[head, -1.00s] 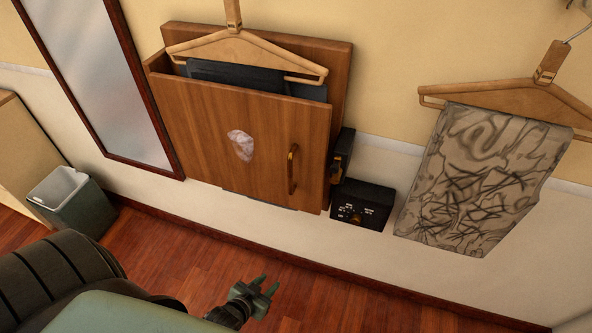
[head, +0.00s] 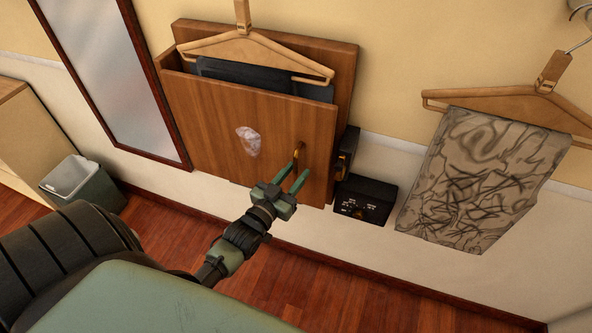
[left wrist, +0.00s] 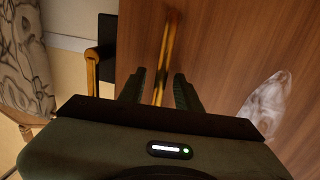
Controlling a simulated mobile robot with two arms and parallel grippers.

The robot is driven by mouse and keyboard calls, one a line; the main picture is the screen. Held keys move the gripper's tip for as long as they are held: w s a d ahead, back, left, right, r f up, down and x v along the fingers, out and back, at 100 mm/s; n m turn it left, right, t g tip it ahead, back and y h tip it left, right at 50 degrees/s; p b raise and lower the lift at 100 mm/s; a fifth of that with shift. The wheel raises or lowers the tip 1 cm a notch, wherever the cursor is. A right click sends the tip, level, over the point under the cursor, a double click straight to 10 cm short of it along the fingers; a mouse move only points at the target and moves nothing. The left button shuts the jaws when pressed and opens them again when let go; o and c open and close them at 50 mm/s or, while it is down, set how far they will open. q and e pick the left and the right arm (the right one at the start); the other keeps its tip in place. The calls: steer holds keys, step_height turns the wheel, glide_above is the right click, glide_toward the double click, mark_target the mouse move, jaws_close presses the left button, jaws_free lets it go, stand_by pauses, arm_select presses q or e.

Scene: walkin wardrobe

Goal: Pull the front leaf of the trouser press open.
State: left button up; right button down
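The trouser press is a brown wooden wall unit; its back board (head: 335,60) stands against the wall. Its front leaf (head: 210,125) leans a little out at the top, with dark trousers (head: 240,75) in the gap behind it. A brass handle (head: 299,152) is upright on the leaf's right side. My left gripper (head: 299,175) is at the handle's lower part, fingers apart. In the left wrist view the handle (left wrist: 168,50) runs between the two open fingers (left wrist: 160,88), with visible room beside it. Contact cannot be told. My right gripper is not in view.
A black control box (head: 365,199) sits right of the press, below a black and brass latch (head: 346,152). Patterned cloth (head: 480,180) hangs farther right. A mirror (head: 115,75) and a bin (head: 80,185) are at left. The floor in front is clear.

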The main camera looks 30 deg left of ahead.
arm_select(q)
steer(key=shift+w, duration=0.3)
jaws_close()
steer(key=shift+s, duration=0.1)
stand_by(1.2)
